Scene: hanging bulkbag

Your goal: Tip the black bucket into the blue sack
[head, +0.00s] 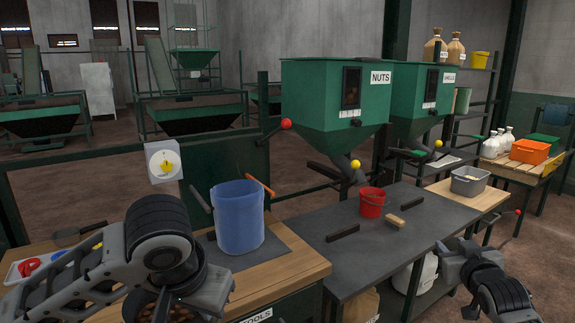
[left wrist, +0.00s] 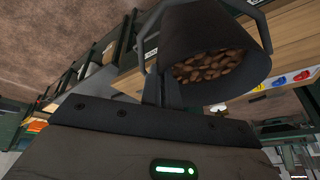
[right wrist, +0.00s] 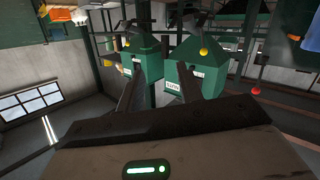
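The black bucket (left wrist: 215,60) is in the left wrist view, with brown nuts in it and its mouth facing the camera. My left gripper (left wrist: 163,85) is shut on it at the rim or handle; the exact grip is unclear. In the head view my left arm mostly hides the bucket, with some nuts (head: 160,305) showing. A blue open-topped vessel (head: 238,220) stands upright on a dark mat, beyond my left gripper. It looks more like a bucket than a sack, and its inside bottom is hidden. My right gripper (right wrist: 160,85) is open and empty, beyond the grey bench's right front edge.
A red bucket (head: 372,203) and a brush (head: 396,221) stand on the grey bench (head: 350,265). Green hoppers (head: 335,100) rise behind it. A scale display (head: 163,161) is left of the blue vessel. A grey tub (head: 468,181) is at right.

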